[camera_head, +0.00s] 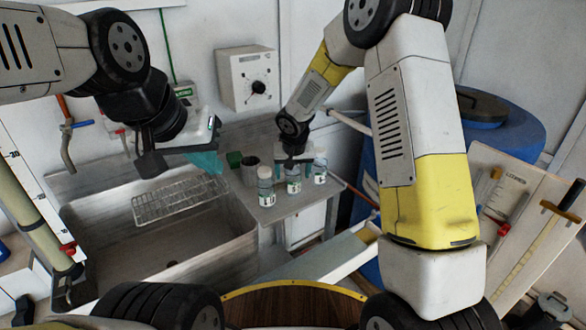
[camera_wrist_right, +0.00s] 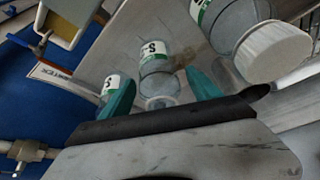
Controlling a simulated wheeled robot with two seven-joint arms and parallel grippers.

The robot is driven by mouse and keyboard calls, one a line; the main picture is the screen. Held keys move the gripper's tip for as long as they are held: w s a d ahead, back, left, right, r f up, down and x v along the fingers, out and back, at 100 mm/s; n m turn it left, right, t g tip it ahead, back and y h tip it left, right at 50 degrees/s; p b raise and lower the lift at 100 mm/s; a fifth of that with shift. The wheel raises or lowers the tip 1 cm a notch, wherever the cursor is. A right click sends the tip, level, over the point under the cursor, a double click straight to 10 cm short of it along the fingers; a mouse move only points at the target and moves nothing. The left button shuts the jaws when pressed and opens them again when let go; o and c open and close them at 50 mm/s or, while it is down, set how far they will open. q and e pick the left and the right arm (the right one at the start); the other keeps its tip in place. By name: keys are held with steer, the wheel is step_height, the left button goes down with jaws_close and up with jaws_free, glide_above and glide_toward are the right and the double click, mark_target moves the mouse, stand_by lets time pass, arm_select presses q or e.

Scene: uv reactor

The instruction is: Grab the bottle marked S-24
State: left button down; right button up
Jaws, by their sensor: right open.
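Three clear bottles with white and green labels stand in a row on the metal counter. They are a left bottle (camera_head: 266,187), a middle bottle (camera_head: 293,184) and a right bottle (camera_head: 320,168). My right gripper (camera_head: 293,160) is over the middle bottle. In the right wrist view its open teal fingers (camera_wrist_right: 160,92) are on either side of the middle bottle (camera_wrist_right: 158,62), whose label shows "S-"; contact cannot be told. Another bottle (camera_wrist_right: 108,82) is partly behind one finger, and a white-capped bottle (camera_wrist_right: 235,28) is at upper right. Full label numbers are unreadable. My left gripper (camera_head: 206,160) hangs over the sink; its jaw opening is unclear.
A metal sink (camera_head: 125,250) with a wire rack (camera_head: 178,199) lies left of the bottles. A blue barrel (camera_head: 512,130) is at the right. A control box (camera_head: 246,78) hangs on the wall.

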steer(key=c, duration=1.4)
steer(key=shift+r, duration=0.15)
